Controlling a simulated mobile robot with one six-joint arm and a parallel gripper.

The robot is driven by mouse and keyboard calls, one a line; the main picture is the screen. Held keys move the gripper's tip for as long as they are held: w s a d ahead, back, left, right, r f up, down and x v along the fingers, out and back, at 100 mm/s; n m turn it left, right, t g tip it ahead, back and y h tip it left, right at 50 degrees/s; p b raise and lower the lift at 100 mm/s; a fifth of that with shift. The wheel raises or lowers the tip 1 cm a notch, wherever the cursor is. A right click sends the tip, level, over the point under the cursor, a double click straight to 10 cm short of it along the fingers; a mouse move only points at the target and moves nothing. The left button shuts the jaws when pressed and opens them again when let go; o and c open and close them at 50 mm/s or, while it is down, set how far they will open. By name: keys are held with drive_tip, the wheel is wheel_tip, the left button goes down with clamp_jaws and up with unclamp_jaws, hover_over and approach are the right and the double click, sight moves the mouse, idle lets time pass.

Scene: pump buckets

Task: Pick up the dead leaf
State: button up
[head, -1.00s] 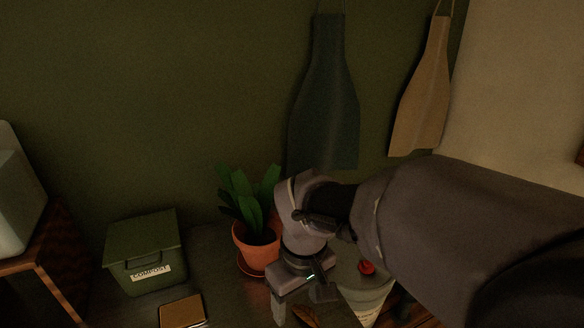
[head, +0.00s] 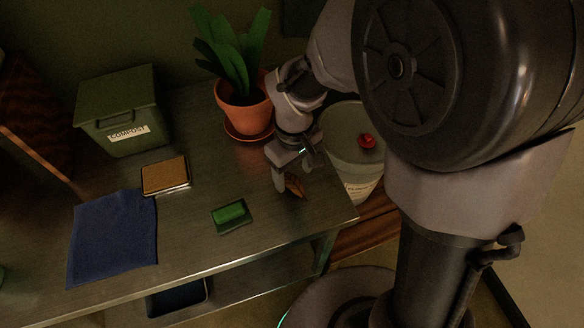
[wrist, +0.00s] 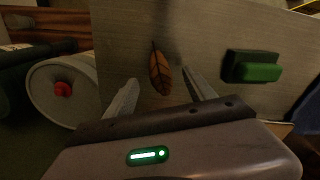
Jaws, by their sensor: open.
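The dead leaf (head: 294,185) is brown and lies on the metal bench top near its right end. In the wrist view the leaf (wrist: 160,70) lies between and just beyond the two fingertips, with its dark midrib showing. My gripper (head: 292,188) is open and empty, pointing down over the leaf; its fingers also show in the wrist view (wrist: 160,86), one on each side of the leaf. In the head view the gripper hides part of the leaf. I cannot tell how high the fingertips are above the bench.
A potted plant (head: 243,110) stands behind my gripper. A white bucket with a red knob (head: 366,141) is close on the right. A green sponge (head: 230,213), a notebook (head: 165,176), a blue cloth (head: 112,236) and a compost bin (head: 122,108) are on the bench (head: 205,255).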

sight(293, 182)
wheel_tip(293, 182, down, 4)
drive_tip(key=shift+a+r+b, duration=0.1)
drive_tip(key=shift+r+b, duration=0.15)
drive_tip(key=shift+b, duration=0.35)
drive_tip(key=shift+r, duration=0.2)
drive_tip(key=c, duration=0.9)
drive_tip(key=shift+w, duration=0.1)
